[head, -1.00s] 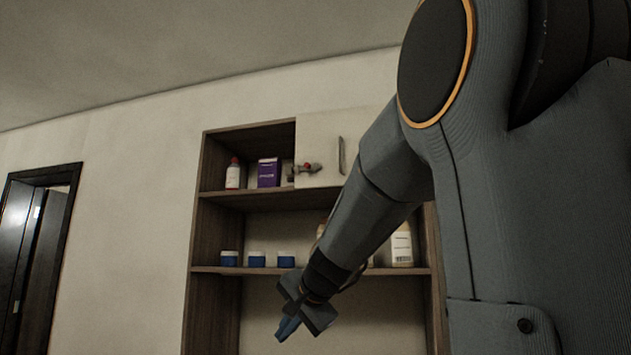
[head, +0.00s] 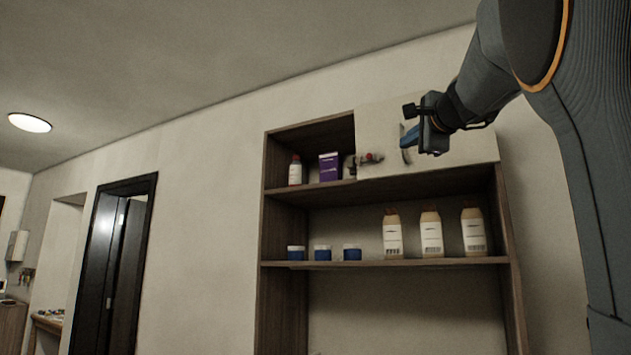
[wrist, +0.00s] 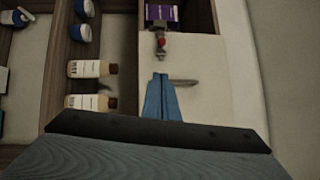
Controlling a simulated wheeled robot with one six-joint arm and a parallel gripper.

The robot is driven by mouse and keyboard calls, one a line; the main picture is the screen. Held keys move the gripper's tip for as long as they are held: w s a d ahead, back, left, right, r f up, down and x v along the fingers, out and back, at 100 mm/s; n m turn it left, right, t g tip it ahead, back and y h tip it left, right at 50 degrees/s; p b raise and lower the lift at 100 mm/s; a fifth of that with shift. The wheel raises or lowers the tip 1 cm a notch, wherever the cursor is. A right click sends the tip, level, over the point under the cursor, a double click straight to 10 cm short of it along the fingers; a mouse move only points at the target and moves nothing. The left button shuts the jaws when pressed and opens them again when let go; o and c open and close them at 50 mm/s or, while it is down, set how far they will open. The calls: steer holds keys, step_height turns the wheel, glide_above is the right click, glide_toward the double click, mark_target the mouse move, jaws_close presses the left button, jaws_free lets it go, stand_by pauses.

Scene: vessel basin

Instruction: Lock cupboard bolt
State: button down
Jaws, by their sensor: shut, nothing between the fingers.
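The cupboard bolt (head: 369,158) is a small metal piece with a red knob, at the left edge of the white cupboard door (head: 460,155). It also shows in the wrist view (wrist: 161,42), beyond my fingertips. My gripper (head: 406,136) is raised in front of the door, to the right of the bolt and apart from it. Its blue fingers are shut and empty, and show in the wrist view (wrist: 160,80) next to the door's handle (wrist: 183,82). In the head view the fingers partly hide the handle. I cannot tell how far the bolt is slid.
The open upper compartment left of the door holds a purple box (head: 330,167) and a white bottle with a red cap (head: 295,171). The shelf (head: 380,264) below carries blue jars (head: 322,252) and tan bottles (head: 431,233). The space before the shelves looks free.

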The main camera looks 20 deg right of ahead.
steer(key=shift+w, duration=0.1)
steer(key=p, duration=0.4)
glide_toward(372, 158)
steer(key=d, duration=0.3)
steer(key=w, duration=0.1)
steer(key=w+a+p, duration=0.1)
steer(key=w, duration=0.1)
steer(key=w+a+p, duration=0.1)
steer(key=shift+w+r, duration=0.15)
steer(key=shift+r, duration=0.15)
steer(key=shift+d, duration=0.1)
